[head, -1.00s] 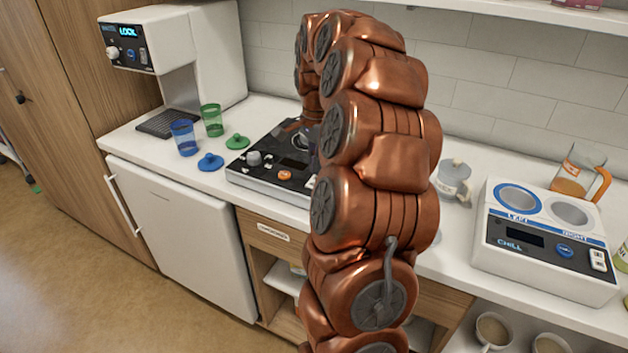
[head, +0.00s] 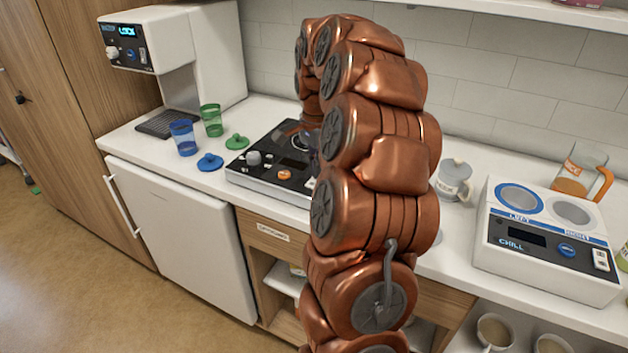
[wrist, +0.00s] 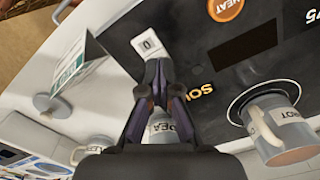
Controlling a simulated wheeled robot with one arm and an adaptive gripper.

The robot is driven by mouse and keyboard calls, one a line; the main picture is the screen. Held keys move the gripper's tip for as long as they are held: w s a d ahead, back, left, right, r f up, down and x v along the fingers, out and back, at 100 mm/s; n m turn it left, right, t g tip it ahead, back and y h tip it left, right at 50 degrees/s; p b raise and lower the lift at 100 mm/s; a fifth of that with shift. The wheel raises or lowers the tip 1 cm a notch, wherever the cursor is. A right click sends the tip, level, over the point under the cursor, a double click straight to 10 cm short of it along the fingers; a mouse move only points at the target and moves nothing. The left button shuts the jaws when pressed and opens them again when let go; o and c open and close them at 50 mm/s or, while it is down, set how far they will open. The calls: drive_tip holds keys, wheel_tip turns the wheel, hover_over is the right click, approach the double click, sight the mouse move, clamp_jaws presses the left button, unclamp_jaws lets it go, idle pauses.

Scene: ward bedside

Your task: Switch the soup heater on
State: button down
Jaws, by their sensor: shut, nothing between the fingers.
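The soup heater (head: 262,181) is a dark-topped unit on the counter, left of my arm in the head view, with a grey knob and an orange button. In the wrist view its black panel (wrist: 195,48) shows the orange HEAT button (wrist: 229,8), a dark display and partly hidden SOUP lettering. A white rocker switch (wrist: 148,45) marked 0 sits on the panel. My gripper (wrist: 156,68) is shut and empty, its tips just beside the switch; I cannot tell whether they touch. My arm hides the gripper in the head view.
In the wrist view, a CARROT-type cup (wrist: 283,128) sits at a round well, and a PEA-labelled cup (wrist: 163,130) shows behind my fingers. A standing card (wrist: 78,68) is left of the switch. The chill unit (head: 547,275) stands at the right, blue and green cups at the left.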

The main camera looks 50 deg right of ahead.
drive_tip(key=shift+f+b, duration=0.3)
drive_tip(key=shift+f, duration=0.2)
drive_tip(key=shift+r, duration=0.1)
idle(0.3)
drive_tip(key=shift+r+p, duration=0.55)
drive_tip(key=shift+r, duration=2.9)
